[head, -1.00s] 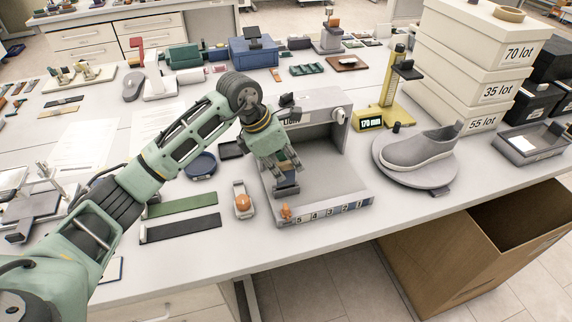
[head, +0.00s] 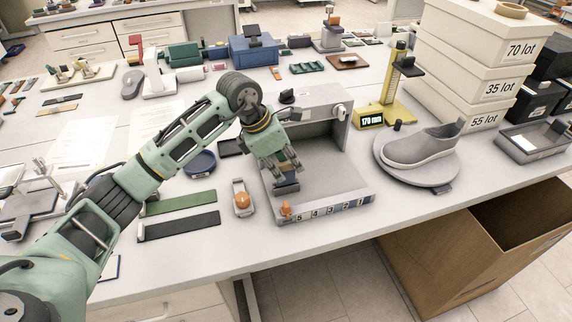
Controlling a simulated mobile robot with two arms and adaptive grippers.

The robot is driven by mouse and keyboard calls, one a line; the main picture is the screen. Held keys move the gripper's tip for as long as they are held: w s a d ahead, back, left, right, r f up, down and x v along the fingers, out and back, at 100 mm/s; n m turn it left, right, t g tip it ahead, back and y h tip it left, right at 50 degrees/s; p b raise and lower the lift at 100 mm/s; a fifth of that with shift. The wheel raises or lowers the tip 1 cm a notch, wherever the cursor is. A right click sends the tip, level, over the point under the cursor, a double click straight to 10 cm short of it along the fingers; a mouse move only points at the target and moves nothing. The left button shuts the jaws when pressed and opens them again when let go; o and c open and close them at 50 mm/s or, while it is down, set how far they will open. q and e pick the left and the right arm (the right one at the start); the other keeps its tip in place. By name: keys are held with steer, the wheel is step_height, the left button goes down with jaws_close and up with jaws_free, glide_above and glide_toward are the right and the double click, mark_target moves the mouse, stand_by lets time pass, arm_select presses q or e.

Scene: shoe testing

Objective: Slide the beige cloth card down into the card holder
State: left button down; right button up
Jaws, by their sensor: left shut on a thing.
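My left gripper (head: 287,171) reaches down into the open front of a grey light box (head: 345,183). Its fingers are close together, shut on a thin piece that I take to be the beige cloth card; the fingers hide nearly all of it. Right below the fingertips is a small dark blue-grey block (head: 287,187) on the box floor, which looks like the card holder. I cannot tell whether the card is in its slot or just above it. My right gripper is not in view.
A numbered strip (head: 330,208) runs along the box's front edge, with an orange knob (head: 285,209) at its left end. An orange-topped device (head: 242,198) stands left of the box. A grey shoe (head: 420,147) rests on a round stand at right. White boxes (head: 470,60) are stacked behind.

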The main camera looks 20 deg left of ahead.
arm_select(q)
steer(key=shift+f+b, duration=0.85)
steer(key=shift+f, duration=0.15)
steer(key=c, duration=1.7)
jaws_free()
steer(key=shift+a+r, duration=0.1)
steer(key=shift+r, duration=0.1)
steer(key=v, duration=1.1)
steer(key=shift+s+r, duration=0.1)
steer(key=shift+r, duration=0.2)
